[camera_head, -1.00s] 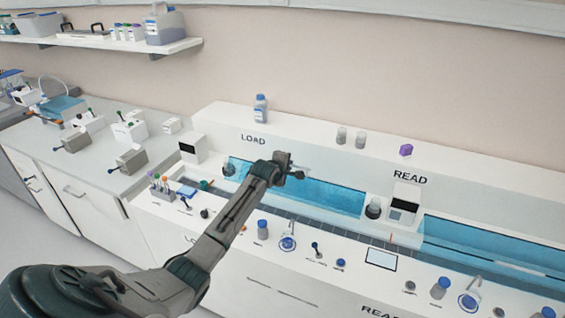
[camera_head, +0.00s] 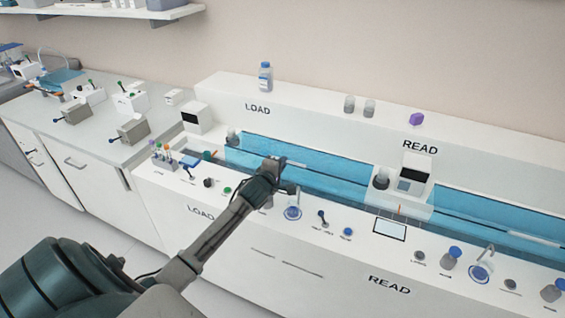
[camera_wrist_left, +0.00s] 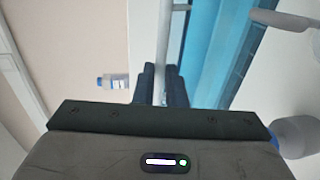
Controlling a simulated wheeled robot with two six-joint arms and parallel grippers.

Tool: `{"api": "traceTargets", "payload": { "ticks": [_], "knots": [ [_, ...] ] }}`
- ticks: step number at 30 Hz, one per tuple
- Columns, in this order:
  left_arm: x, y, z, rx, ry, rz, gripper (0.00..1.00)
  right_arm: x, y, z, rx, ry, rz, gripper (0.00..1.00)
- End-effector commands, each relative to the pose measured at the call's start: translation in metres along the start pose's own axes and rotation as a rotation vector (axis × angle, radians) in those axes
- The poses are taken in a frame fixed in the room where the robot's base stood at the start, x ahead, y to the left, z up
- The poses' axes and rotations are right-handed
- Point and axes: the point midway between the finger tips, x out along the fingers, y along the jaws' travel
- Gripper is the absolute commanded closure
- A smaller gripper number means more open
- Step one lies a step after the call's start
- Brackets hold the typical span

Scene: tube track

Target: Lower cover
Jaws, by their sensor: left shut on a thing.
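The load-side cover (camera_head: 325,170) is a long translucent blue panel below the rear LOAD lettering in the head view. A thin pale bar (camera_head: 298,165) lies along it, and it also shows in the left wrist view (camera_wrist_left: 164,35). My left gripper (camera_head: 277,167) is at the front of the blue panel. In the left wrist view my left gripper (camera_wrist_left: 163,85) is shut on the bar, with the blue panel (camera_wrist_left: 203,40) beside it. The gripper hides the bar's middle. Whether the cover is fully down is unclear. My right gripper is out of view.
A ledge in front holds a tube rack (camera_head: 165,160), knobs, a blue-ringed holder (camera_head: 292,212) and a screen (camera_head: 390,229). A reader block (camera_head: 412,180) stands to the right. A bottle (camera_head: 265,76) stands on the top shelf.

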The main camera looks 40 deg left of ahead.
Motion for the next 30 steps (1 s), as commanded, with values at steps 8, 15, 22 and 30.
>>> {"api": "traceTargets", "payload": {
  "ticks": [8,15,22,30],
  "knots": [
    [0.000,-0.004,-0.001,0.000,0.003,-0.008,1.00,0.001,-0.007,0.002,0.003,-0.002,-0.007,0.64],
    [0.000,-0.004,-0.001,0.000,0.003,-0.006,0.80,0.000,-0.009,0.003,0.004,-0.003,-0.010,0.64],
    [-0.001,-0.002,-0.001,0.000,0.002,-0.004,0.80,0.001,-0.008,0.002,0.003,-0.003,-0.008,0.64],
    [-0.030,-0.005,0.000,0.004,-0.001,-0.003,0.80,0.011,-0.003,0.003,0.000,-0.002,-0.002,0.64]
  ]
}}
